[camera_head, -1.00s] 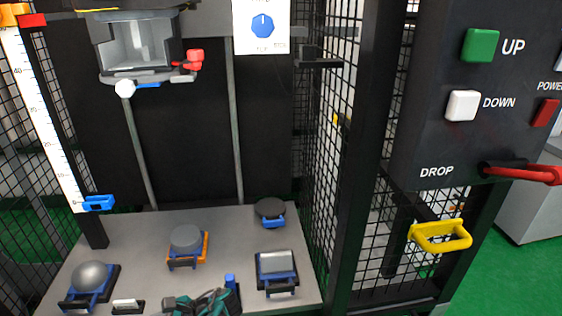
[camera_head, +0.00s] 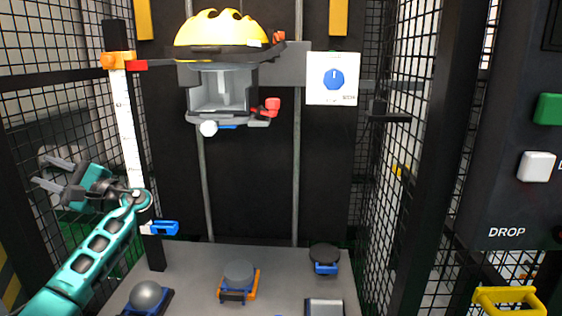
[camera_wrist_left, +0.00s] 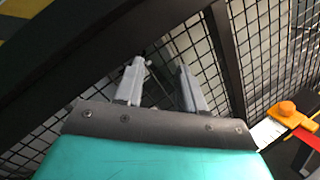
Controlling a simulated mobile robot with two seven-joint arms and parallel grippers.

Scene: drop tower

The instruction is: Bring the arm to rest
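My left arm (camera_head: 90,258), teal with dark cut-outs, comes in from the lower left in the head view. Its gripper (camera_head: 40,170) is raised at the left side, in front of the mesh cage wall, with its fingers pointing left. In the left wrist view the two grey fingers (camera_wrist_left: 160,65) are apart with nothing between them, and mesh and a dark bar lie beyond them. The gripper is open and empty. My right gripper is not in view.
A white scale (camera_head: 128,135) with a blue slider (camera_head: 162,228) stands right of my gripper. A carriage with a yellow dome (camera_head: 222,32) hangs mid-tower. A control box (camera_head: 505,200) stands right.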

